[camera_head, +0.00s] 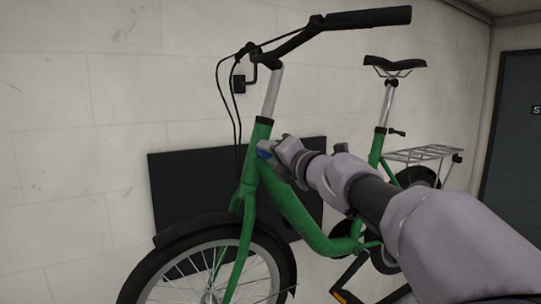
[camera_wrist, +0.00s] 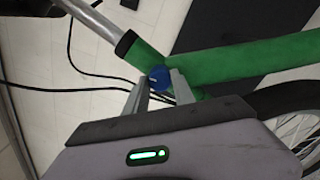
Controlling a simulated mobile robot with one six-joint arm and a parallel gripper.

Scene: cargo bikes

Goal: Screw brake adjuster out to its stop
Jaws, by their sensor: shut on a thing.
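The brake adjuster (camera_wrist: 160,76) is a small blue knob at the green bike frame, seen between my fingertips in the wrist view. My gripper (camera_wrist: 160,86) is shut on the blue knob, with one grey finger on each side. In the head view my gripper (camera_head: 271,150) reaches in from the right to the frame below the silver stem. The green bike (camera_head: 307,222) stands upright against the wall. The threads of the adjuster are hidden.
Black cables (camera_wrist: 75,88) run close to my fingers in the wrist view. The front wheel (camera_head: 215,265) and handlebar (camera_head: 365,18) lie below and above my gripper. A dark panel (camera_head: 185,185) is on the wall behind. A dark door (camera_head: 512,150) is at the right.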

